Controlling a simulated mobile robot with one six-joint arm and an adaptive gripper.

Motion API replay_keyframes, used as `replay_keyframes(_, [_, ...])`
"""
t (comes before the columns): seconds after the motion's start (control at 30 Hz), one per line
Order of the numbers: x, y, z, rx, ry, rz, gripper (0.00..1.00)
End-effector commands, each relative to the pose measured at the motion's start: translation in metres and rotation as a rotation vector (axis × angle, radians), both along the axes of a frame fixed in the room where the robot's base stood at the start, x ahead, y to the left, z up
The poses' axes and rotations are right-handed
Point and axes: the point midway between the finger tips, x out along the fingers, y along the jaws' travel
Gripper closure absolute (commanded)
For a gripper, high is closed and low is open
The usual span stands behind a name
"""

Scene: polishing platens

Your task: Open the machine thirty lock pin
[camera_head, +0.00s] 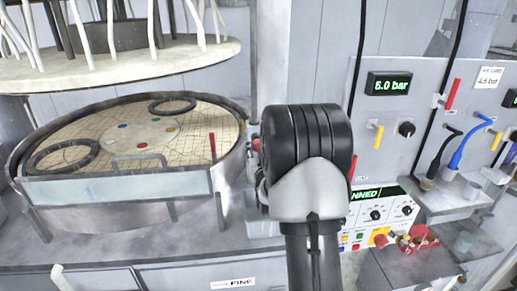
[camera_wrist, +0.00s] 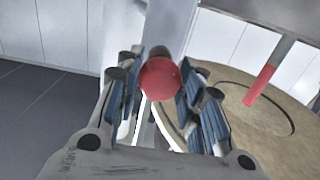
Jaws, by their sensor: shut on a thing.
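The lock pin has a round red knob (camera_wrist: 160,78), seen in the wrist view at the upper middle. My gripper (camera_wrist: 163,90) has its blue-padded fingers on either side of the knob and is shut on it. The rest of the pin is mostly hidden behind the knob. In the head view, a bit of red knob (camera_head: 255,143) shows at the right side of the round platen machine (camera_head: 140,187), just left of my arm. My gripper's fingers are hidden there behind my black and grey wrist.
A red upright handle (camera_head: 212,146) stands at the platen's right rim; a red rod also shows in the wrist view (camera_wrist: 260,85). A round upper plate (camera_head: 120,70) with white hoses hangs above. A control panel (camera_head: 385,140) with valves and hoses stands at right.

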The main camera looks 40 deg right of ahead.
Motion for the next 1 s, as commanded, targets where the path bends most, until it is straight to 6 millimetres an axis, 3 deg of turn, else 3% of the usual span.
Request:
replay_keyframes(0.33, [-0.040,0.024,-0.002,-0.002,-0.003,0.000,1.00])
replay_keyframes(0.7, [-0.045,0.028,-0.001,0.001,0.002,0.000,1.00])
replay_keyframes(0.73, [-0.045,0.028,-0.001,0.002,0.003,0.000,0.64])
replay_keyframes(1.0, [-0.045,0.027,-0.001,0.001,0.001,0.000,0.46])
